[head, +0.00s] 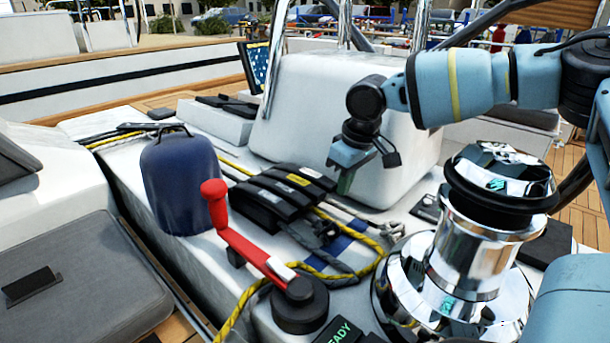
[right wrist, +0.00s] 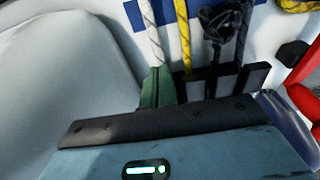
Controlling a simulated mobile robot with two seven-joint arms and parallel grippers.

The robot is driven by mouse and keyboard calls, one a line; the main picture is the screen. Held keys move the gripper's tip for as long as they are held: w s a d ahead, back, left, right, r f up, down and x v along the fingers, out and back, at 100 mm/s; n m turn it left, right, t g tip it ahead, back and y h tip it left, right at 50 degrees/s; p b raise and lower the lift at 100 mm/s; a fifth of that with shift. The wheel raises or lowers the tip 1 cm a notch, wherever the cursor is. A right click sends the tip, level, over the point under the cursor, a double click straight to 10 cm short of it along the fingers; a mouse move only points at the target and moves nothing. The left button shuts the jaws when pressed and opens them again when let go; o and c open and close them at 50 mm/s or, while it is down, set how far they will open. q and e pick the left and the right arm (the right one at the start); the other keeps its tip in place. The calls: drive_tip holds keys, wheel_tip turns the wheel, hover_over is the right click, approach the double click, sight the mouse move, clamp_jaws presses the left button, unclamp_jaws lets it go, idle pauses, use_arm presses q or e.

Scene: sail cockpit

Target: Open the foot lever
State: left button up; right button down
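A bank of black rope clutches (head: 270,196) with levers side by side sits on the white deck left of my right gripper. One lever carries a yellow label; I cannot read which is the foot lever. The levers look folded down. My right gripper (head: 345,183) points down just right of the bank, near the white hump. I see nothing held; contact cannot be told. My left gripper is out of view.
A red winch handle (head: 240,240) stands in front left of the clutches. A chrome winch (head: 470,250) stands at the right, and a navy bag (head: 180,185) at the left. The white hump (head: 300,100) rises behind. Yellow and dark ropes run forward from the clutches.

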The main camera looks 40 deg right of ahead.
drive_tip(key=shift+f, duration=0.55)
drive_tip(key=shift+w+b, duration=0.55)
drive_tip(key=shift+w, duration=0.1)
idle(0.4)
drive_tip(key=shift+r, duration=0.1)
drive_tip(key=shift+w+r+p, duration=0.2)
drive_tip(key=shift+r+p, duration=0.2)
drive_tip(key=shift+r, duration=0.65)
drive_tip(key=shift+w, duration=0.1)
drive_tip(key=shift+w+a+r+p, duration=0.1)
drive_tip(key=shift+w+r+p, duration=0.1)
drive_tip(key=shift+r, duration=0.3)
drive_tip(key=shift+w+r+p, duration=0.1)
drive_tip(key=shift+r+p, duration=0.05)
drive_tip(key=shift+r, duration=0.35)
